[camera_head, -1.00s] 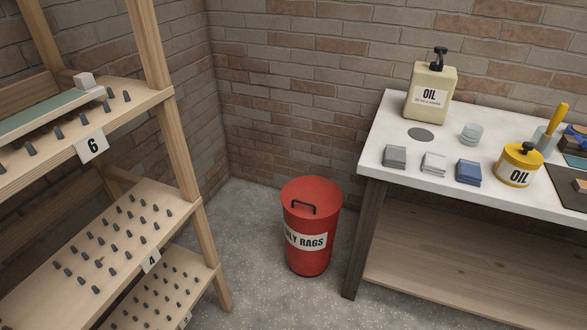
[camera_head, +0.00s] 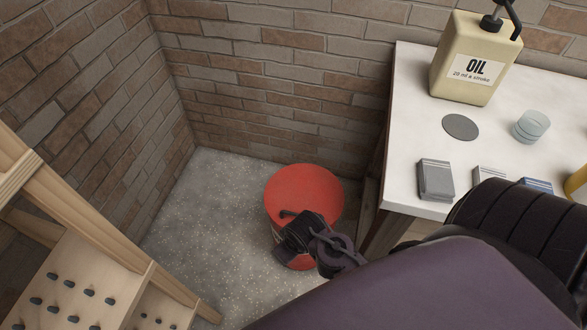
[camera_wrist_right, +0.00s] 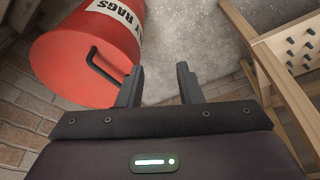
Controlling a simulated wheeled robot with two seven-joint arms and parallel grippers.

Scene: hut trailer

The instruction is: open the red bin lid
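The red bin (camera_head: 283,243) stands on the floor in the corner beside the bench. Its round red lid (camera_head: 308,190) sits flat on top, shut. The lid's dark bar handle (camera_head: 287,213) is at the near edge, partly hidden by my right gripper (camera_head: 298,236). In the right wrist view, the bin (camera_wrist_right: 138,22) and lid (camera_wrist_right: 68,72) fill the upper left. The handle (camera_wrist_right: 98,64) lies just left of the left finger. My right gripper (camera_wrist_right: 159,76) is open, with nothing visible between its fingers. My left gripper is not in view.
A wooden peg shelf (camera_head: 75,275) stands at the left. Bare floor (camera_head: 205,225) lies between shelf and bin.

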